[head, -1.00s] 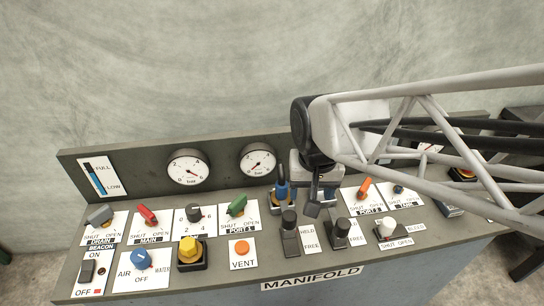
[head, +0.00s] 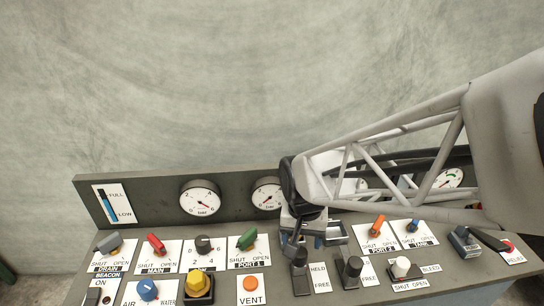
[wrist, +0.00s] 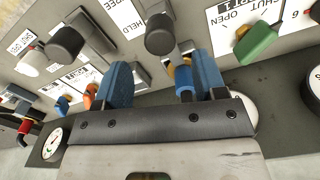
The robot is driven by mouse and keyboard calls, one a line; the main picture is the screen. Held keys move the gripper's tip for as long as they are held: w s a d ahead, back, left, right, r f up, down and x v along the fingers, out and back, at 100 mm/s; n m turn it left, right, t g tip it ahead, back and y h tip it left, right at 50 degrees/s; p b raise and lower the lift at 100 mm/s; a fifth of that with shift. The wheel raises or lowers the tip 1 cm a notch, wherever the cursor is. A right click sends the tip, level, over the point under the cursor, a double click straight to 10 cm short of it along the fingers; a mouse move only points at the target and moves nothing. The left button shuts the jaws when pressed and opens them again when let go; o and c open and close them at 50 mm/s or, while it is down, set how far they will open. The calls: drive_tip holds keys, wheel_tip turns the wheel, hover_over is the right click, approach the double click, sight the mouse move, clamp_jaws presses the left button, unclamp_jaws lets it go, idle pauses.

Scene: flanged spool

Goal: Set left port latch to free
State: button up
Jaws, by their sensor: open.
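The left port latch (head: 300,258) is a black knob on a dark base. A white plate beside it reads HELD above FREE. Its knob appears toward the far, HELD end. In the wrist view the latch knob (wrist: 160,36) stands just beyond the fingers, in line with the gap between them. My gripper (head: 293,246) is open and close behind the latch in the head view. Its blue-padded fingers (wrist: 160,78) are apart, with no contact with the knob visible. A blue and yellow part (wrist: 183,78) shows between the fingers, near the right one. The left port is mostly hidden by my gripper.
A second black latch (head: 353,268) stands close to the right, with a white BLEED knob (head: 400,267) beyond it. The green PORT 1 lever (head: 246,239) and orange VENT button (head: 250,284) are to the left. The gauge panel (head: 235,204) rises behind.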

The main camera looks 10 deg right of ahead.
sight(300, 251)
drive_tip(key=shift+f, duration=3.35)
drive_tip(key=shift+c, duration=0.3)
